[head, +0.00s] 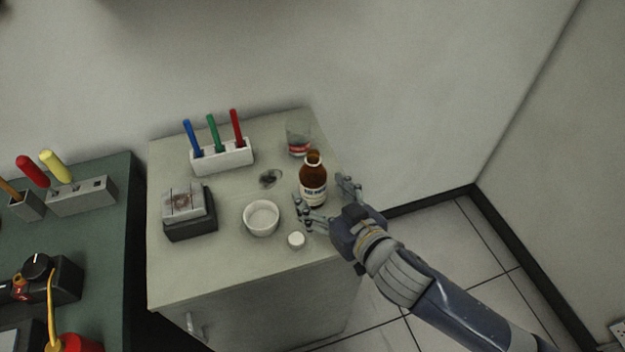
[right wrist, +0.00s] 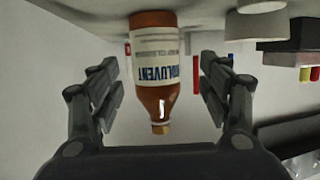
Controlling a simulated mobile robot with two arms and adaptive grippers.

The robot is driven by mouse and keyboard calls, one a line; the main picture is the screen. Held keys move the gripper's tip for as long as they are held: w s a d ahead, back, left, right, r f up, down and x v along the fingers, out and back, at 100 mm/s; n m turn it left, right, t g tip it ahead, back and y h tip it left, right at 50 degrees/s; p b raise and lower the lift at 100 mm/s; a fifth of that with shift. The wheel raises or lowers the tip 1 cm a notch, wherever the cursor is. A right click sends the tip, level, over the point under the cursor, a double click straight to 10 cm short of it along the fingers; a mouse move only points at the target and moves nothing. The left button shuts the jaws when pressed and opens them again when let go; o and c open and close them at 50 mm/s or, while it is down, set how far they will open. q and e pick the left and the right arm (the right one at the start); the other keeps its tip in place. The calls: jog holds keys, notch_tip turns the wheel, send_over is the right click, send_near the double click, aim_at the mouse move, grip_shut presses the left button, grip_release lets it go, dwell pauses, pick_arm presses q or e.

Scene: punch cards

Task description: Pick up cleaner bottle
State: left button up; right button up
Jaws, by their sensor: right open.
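The cleaner bottle (head: 313,182) is brown with a white label and stands upright on the right part of the cabinet top. In the right wrist view the bottle (right wrist: 154,75) appears upside down, with "SOLUVENT"-like lettering on its label. My right gripper (head: 322,203) is open at the near right side of the bottle. In the right wrist view the bottle shows between the two spread fingers, with a gap on each side. I cannot tell whether the fingertips reach past it. My left gripper is in neither view.
On the cabinet top (head: 225,275) are a white bowl (head: 262,219), a small white cap (head: 296,240), a glass (head: 298,138), a holder (head: 222,157) with blue, green and red sticks, and a dark-based device (head: 189,211). A green bench (head: 105,250) stands left. Floor is open at right.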

aim_at(320, 190)
jog(key=p+x, duration=0.1)
jog(key=x, duration=0.3)
jog(key=shift+w+d+r, duration=0.1)
jog(key=shift+d, duration=0.1)
jog(key=shift+w+a+f, duration=0.2)
jog(key=shift+w+a, duration=0.1)
jog(key=shift+w, duration=0.15)
jog(key=shift+c, duration=0.8)
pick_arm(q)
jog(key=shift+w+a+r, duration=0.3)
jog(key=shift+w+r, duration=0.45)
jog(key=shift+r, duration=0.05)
pick_arm(e)
jog(key=c, duration=1.2)
